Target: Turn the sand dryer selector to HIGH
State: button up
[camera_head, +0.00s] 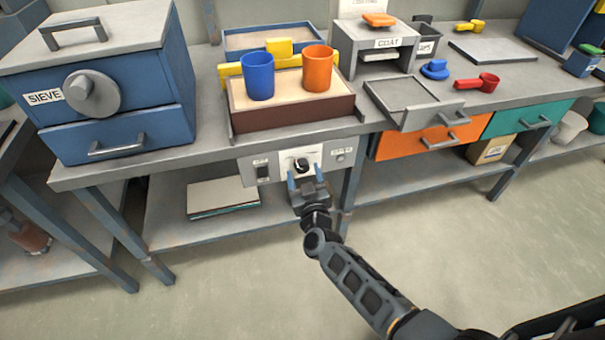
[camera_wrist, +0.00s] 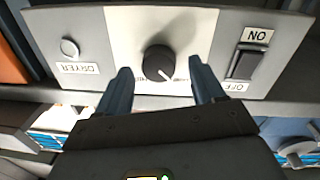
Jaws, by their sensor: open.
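The dryer selector is a round black knob (camera_head: 301,165) on a pale panel (camera_head: 322,157) under the front edge of the bench, below the sand box. In the wrist view the knob (camera_wrist: 158,63) has a white pointer line that slants toward the lower right of that upside-down picture. Small scale print beneath it is too small to read. My gripper (camera_head: 305,177) is open, just in front of and slightly below the knob. In the wrist view its two blue fingers (camera_wrist: 160,80) stand apart, one to each side of the knob, with no visible contact.
A black ON/OFF rocker switch (camera_wrist: 244,65) and a round button labelled DRYER (camera_wrist: 70,48) flank the knob. The brown sand box (camera_head: 290,110) holds a blue cup (camera_head: 258,76) and an orange cup (camera_head: 318,70) above. A lower shelf (camera_head: 165,225) lies beneath.

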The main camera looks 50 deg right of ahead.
jog(key=shift+w+d, duration=0.4)
jog(key=shift+w, duration=0.05)
jog(key=c, duration=1.1)
